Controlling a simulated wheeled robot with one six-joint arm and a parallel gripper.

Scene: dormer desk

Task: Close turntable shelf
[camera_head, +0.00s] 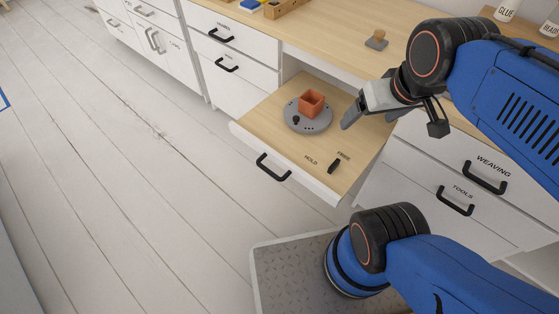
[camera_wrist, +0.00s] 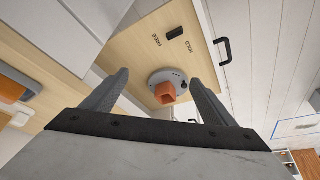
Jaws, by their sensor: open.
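The turntable shelf (camera_head: 262,138) is pulled out of the desk, with a wooden top and a white front. A black bar handle (camera_head: 273,167) is on its front; a black handle also shows in the wrist view (camera_wrist: 222,50). On the shelf sits a round grey turntable (camera_head: 308,124) with a small orange open box (camera_head: 311,102) on it. A black knob (camera_head: 334,166) stands near the labels HOLD and FREE, seeming nearer FREE. My gripper (camera_head: 350,113) is open and empty above the right side of the shelf. In the wrist view, the turntable appears between its fingers (camera_wrist: 160,78).
The desktop (camera_head: 340,45) above holds a grey stamp-like item with a wooden knob (camera_head: 376,40) and a wooden tray (camera_head: 280,8). Drawers labelled WEAVING (camera_head: 484,178) and TOOLS (camera_head: 455,201) are at the right. The plank floor (camera_head: 130,180) at the left is clear.

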